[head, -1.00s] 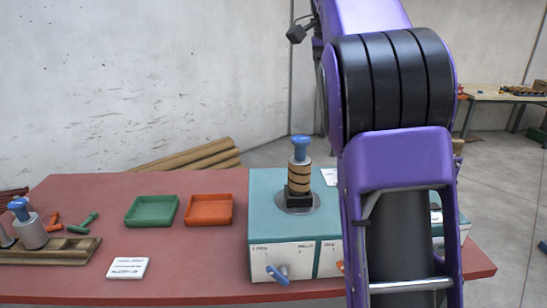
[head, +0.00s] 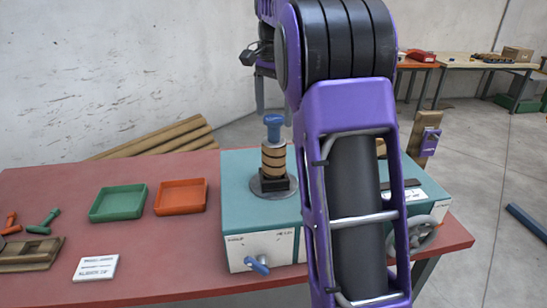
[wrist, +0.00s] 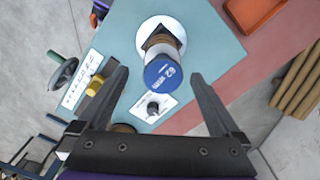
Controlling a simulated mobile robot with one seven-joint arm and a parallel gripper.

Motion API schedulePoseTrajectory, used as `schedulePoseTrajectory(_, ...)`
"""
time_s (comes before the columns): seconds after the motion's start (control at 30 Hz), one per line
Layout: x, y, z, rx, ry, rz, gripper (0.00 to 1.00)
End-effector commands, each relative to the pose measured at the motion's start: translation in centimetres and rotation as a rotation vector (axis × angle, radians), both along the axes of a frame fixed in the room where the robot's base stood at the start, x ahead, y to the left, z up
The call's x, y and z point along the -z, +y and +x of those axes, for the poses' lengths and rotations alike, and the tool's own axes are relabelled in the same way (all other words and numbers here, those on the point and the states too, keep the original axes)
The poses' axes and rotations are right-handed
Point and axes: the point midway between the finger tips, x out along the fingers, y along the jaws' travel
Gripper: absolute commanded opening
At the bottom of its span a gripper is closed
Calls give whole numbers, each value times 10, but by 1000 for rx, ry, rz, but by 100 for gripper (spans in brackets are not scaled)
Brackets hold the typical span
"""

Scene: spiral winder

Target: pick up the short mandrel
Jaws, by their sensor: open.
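A mandrel with a blue cap (head: 273,128) stands upright on a round grey plate on the teal winder box (head: 232,194). Brown bands wrap its body above a dark square base. In the wrist view its blue cap (wrist: 163,75) bears a label that seems to read 62. I cannot tell from its look whether it is the short one. My gripper (wrist: 160,74) is open, with its fingers apart on either side of the cap in the picture; no contact is visible. My arm hides part of the winder in the head view.
A green tray (head: 118,204) and an orange tray (head: 181,197) lie left of the winder on the red table (head: 160,275). A wooden rack (head: 30,254) is cut off at the left edge. A handwheel (head: 424,234) sits at the winder's right. Wooden boards (head: 165,138) lie behind.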

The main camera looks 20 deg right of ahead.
Motion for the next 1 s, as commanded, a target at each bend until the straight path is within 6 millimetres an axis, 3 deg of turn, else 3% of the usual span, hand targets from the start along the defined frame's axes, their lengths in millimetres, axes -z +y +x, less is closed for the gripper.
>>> schedulePoseTrajectory(0.1, 21, 0, 0, 0, 1, 0, 100)
schedulePoseTrajectory(0.37, 41, -1, 1, 1, 1, 0, 100)
schedulePoseTrajectory(0.63, 79, -2, 5, 1, 0, -1, 100)
schedulePoseTrajectory(0.97, 85, -2, 5, 1, 0, -1, 100)
schedulePoseTrajectory(1.0, 85, -2, 5, 1, 0, -1, 93)
